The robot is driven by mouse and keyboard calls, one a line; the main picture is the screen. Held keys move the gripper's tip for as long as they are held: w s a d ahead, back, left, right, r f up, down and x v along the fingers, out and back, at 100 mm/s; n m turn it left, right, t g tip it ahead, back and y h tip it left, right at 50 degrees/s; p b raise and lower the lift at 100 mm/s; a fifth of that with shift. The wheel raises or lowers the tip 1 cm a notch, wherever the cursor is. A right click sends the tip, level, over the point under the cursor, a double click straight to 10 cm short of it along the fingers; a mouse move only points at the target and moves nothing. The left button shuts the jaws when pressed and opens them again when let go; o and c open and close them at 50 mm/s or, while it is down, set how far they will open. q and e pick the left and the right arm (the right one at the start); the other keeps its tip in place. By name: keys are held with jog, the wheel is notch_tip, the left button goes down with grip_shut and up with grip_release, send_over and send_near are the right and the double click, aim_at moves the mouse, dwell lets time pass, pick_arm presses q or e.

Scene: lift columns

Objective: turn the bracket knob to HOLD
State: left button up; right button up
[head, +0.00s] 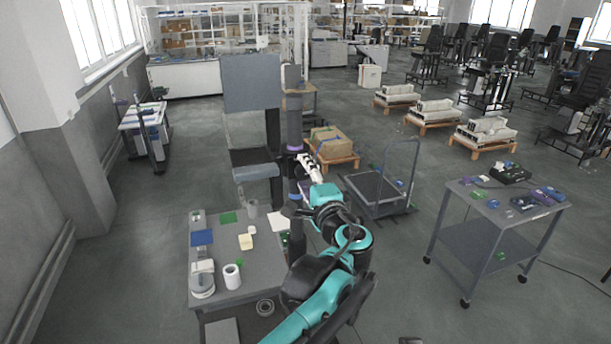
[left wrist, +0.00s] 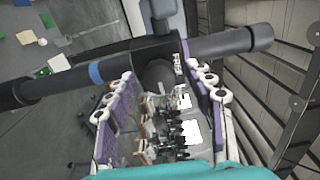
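Beside the knob is white lettering that seems to read FREE (left wrist: 179,64); the knob's pointer cannot be made out. My left gripper (head: 308,163) is at the bracket. Its purple-padded fingers (left wrist: 163,82) are spread, one on each side of the knob, with visible gaps. My right gripper is not in view.
A grey workbench (head: 262,266) with a white roll (head: 232,276), papers and small items stands below the column. A platform trolley (head: 368,196) and a grey cart (head: 470,240) stand to the right. A boxed pallet (head: 332,146) is behind. Floor between the carts is clear.

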pick_arm(q)
jog(key=v, duration=1.2)
jog(key=s+a+f+n+g+b, duration=0.35)
jog(key=a+f+b, duration=0.5)
jog(key=f, duration=0.65)
jog(key=s+a+f+n+g+b, duration=0.25)
jog(key=a+f+g+b, duration=0.2)
jog(key=a+f, duration=0.8)
jog(key=s+f+n+g+h+b, duration=0.1)
jog(key=s+f+n+b, duration=0.3)
jog(key=f, duration=0.8)
jog(key=s+f+n+g+h+b, duration=0.1)
jog(key=s+f+n+h+b, duration=0.3)
jog(key=f+b, duration=0.5)
notch_tip(320, 180, down, 3)
jog(key=s, duration=0.2)
jog(key=shift+s+a+f+n+h, duration=0.2)
jog(key=shift+s+a+n+h, duration=0.1)
jog(key=shift+s+a, duration=0.05)
